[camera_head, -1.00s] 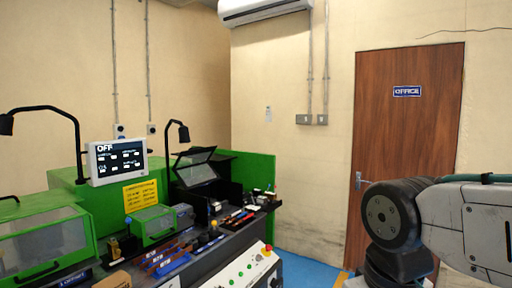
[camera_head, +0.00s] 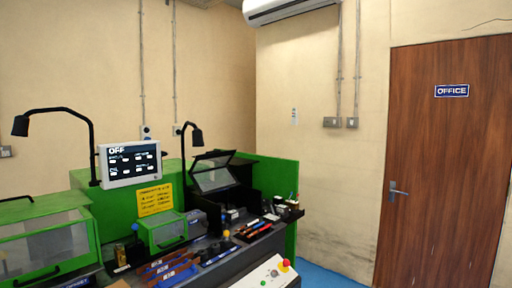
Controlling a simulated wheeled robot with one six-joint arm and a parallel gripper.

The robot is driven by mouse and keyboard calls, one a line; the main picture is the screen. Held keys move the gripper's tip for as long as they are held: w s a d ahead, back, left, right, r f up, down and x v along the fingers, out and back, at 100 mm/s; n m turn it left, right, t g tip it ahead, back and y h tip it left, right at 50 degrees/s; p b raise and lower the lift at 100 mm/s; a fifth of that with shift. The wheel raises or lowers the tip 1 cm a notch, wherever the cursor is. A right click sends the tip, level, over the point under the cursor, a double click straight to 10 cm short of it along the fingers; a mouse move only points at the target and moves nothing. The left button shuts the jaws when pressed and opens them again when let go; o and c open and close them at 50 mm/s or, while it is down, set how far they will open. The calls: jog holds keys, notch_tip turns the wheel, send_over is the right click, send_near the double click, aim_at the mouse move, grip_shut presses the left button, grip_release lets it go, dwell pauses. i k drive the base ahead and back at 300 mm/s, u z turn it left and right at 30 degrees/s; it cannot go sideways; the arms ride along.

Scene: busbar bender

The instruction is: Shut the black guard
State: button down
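The black guard (camera_head: 216,178) is at the right end of the green machine, in front of its green end panel. It has a black frame with a clear pane and is tilted up, standing open over a dark housing. My gripper is not in view, and no part of my arm shows now.
The machine's black bench (camera_head: 262,240) runs across the lower picture, with small tools near the guard. A smaller green guard (camera_head: 162,231) and a large green guard (camera_head: 45,245) stand to the left. A control panel (camera_head: 264,277) with a red button is in front. A brown door (camera_head: 447,165) is at right.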

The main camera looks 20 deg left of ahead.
aim_at(219, 154)
jog(key=z, duration=0.45)
jog(key=i, duration=2.85)
jog(key=u, duration=1.6)
jog(key=i, duration=0.95)
jog(key=u, duration=0.95)
